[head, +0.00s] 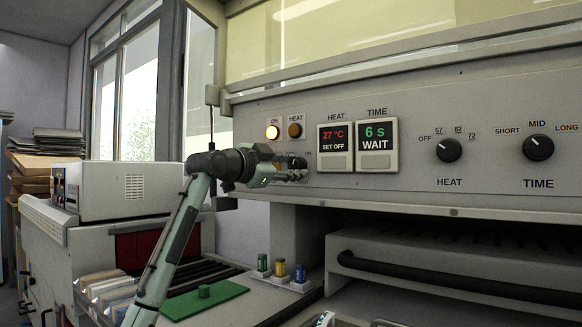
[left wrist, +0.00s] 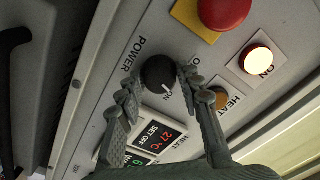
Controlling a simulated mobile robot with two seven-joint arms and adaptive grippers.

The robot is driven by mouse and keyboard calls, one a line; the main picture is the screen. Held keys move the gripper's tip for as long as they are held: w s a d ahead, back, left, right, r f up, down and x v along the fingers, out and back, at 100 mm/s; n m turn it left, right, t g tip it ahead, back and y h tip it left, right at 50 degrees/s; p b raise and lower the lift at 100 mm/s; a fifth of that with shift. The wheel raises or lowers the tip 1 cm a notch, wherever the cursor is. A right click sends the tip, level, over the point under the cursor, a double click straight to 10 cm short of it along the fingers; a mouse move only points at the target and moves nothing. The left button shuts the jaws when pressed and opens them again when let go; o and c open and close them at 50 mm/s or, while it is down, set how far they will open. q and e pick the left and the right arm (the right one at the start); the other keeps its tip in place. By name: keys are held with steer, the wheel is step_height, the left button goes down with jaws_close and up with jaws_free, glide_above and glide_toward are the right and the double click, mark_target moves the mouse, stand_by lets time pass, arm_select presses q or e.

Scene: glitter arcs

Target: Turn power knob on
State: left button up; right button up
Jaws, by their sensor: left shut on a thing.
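The black power knob (left wrist: 158,73) sits on the grey panel, beside the word POWER, in the left wrist view. Its white mark points toward the ON label. My left gripper (left wrist: 158,77) is shut on the knob, one finger on each side. In the head view my left gripper (head: 299,170) reaches the panel's left end and hides most of the knob. The ON lamp (head: 273,132) glows, and it also glows in the left wrist view (left wrist: 257,59). My right gripper is not seen.
The HEAT lamp (head: 295,131) is amber-brown. Displays read 27 °C SET OFF (head: 336,148) and 6 s WAIT (head: 377,146). A red button (left wrist: 222,10) is near the knob. HEAT (head: 449,150) and TIME (head: 539,147) dials are at right. Small bottles (head: 280,269) stand below.

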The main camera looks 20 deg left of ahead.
arm_select(q)
steer(key=shift+m, duration=1.5)
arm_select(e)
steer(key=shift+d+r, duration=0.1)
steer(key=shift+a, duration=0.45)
arm_select(q)
steer(key=o, duration=1.2)
steer(key=shift+s, duration=0.1)
steer(key=v, duration=1.1)
steer(key=shift+s+a, duration=0.1)
steer(key=shift+s, duration=0.3)
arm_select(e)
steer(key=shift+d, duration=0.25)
